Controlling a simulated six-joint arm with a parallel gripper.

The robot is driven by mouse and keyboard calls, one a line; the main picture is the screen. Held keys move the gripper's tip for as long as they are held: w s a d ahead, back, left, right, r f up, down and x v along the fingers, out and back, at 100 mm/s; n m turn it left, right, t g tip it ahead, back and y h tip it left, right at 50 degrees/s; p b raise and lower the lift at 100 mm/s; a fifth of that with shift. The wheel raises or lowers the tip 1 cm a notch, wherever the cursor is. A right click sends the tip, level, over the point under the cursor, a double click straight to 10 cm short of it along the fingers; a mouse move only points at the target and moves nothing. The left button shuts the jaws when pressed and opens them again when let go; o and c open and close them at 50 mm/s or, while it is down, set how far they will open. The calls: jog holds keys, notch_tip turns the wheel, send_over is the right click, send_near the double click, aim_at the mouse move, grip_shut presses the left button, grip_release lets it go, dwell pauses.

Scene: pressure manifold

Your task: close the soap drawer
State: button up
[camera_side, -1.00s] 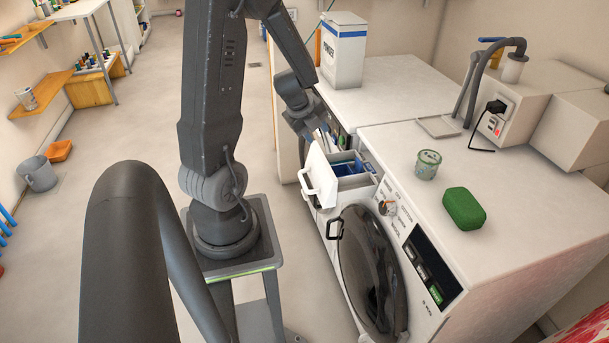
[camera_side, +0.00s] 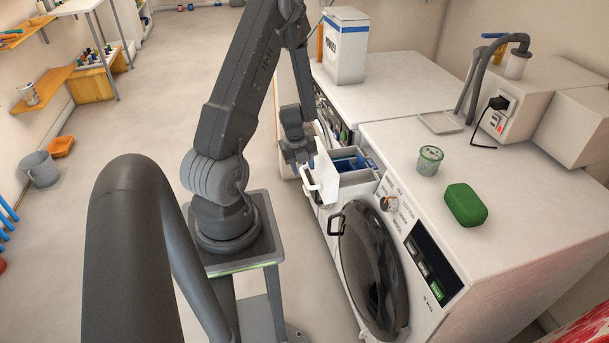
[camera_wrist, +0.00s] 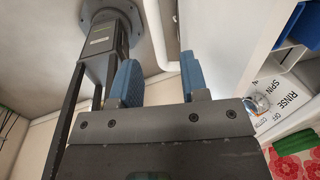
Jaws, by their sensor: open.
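The soap drawer (camera_side: 324,181) of the front washing machine stands pulled out, with its white front and handle facing my arm and blue compartments inside. In the wrist view part of the drawer (camera_wrist: 250,45) fills the upper right, with blue inside at the corner. My gripper (camera_side: 303,158) is at the drawer's far side, close to its front; the side view does not show whether they touch. In the wrist view my gripper (camera_wrist: 160,85) has its two blue fingers apart with nothing held between them.
The washing machine (camera_side: 540,220) has a round dark door (camera_side: 372,270) below the drawer. A green soap box (camera_side: 466,205) and a small tub (camera_side: 429,160) stand on its top. A white box (camera_side: 345,48) stands on the machine behind.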

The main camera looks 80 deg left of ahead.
aim_at(306, 177)
jog(key=shift+w+f, duration=0.2)
jog(key=shift+f, duration=0.85)
jog(key=shift+w+f, duration=0.15)
jog(key=shift+f, duration=0.85)
grip_shut()
